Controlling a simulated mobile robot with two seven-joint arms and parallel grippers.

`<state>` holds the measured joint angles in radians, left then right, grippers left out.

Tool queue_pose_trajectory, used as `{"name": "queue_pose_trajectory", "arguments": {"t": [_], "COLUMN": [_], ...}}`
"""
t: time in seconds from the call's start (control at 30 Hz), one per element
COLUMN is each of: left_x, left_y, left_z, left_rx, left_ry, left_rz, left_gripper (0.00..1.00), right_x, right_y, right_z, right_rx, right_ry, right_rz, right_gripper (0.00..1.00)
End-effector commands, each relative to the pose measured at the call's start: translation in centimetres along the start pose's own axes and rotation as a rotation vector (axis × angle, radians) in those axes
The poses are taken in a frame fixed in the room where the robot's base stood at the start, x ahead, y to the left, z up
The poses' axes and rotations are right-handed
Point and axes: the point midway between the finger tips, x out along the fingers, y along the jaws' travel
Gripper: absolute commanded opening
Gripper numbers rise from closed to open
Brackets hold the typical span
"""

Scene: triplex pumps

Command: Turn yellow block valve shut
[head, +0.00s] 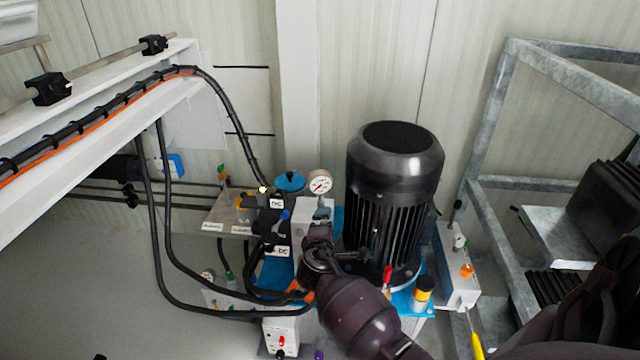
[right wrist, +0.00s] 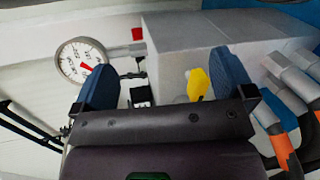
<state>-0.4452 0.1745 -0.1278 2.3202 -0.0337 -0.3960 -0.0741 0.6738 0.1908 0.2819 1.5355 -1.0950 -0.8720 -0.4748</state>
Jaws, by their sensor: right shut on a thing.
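The yellow block valve handle (right wrist: 198,83) shows between my right gripper's blue fingers (right wrist: 163,82) in the right wrist view, close to the right finger. It sits in front of a grey metal block (right wrist: 230,45). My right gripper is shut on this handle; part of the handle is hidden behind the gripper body. In the head view my right gripper (head: 318,240) is at the pump block, just below the pressure gauge (head: 320,183), and hides the handle there. The gauge also shows at the left of the right wrist view (right wrist: 82,60). My left gripper is not in view.
A tall black motor (head: 394,190) stands right beside my right gripper. Black hoses (head: 165,235) loop down on the left. A red lever (head: 387,274) and an orange-black cap (head: 423,294) are near my forearm. A galvanized frame (head: 485,150) stands on the right.

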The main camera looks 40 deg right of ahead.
Motion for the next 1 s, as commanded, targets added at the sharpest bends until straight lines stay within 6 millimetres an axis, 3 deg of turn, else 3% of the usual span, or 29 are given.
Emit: {"name": "queue_pose_trajectory", "arguments": {"t": [0.03,0.07,0.5,0.53,0.57,1.0], "left_x": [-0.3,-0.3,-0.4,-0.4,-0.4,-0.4], "left_y": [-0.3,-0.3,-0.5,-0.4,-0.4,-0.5], "left_z": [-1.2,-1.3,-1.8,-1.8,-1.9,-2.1], "left_rx": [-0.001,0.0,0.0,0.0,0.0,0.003], "left_ry": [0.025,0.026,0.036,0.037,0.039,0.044], "left_rz": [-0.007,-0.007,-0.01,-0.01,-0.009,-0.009], "left_gripper": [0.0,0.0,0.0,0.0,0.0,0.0], "right_x": [0.0,-0.1,-2.4,-2.5,-2.7,-5.1], "right_y": [3.3,3.3,2.1,2.1,1.9,-0.3], "right_z": [0.0,0.0,-0.2,-0.2,-0.2,0.0], "right_rx": [0.026,0.026,0.021,0.021,0.021,0.009], "right_ry": [0.003,0.002,0.005,0.005,0.005,0.001], "right_rz": [0.037,0.037,0.031,0.031,0.029,0.008], "right_gripper": [0.81,0.81,0.81,0.67,0.66,0.66]}}
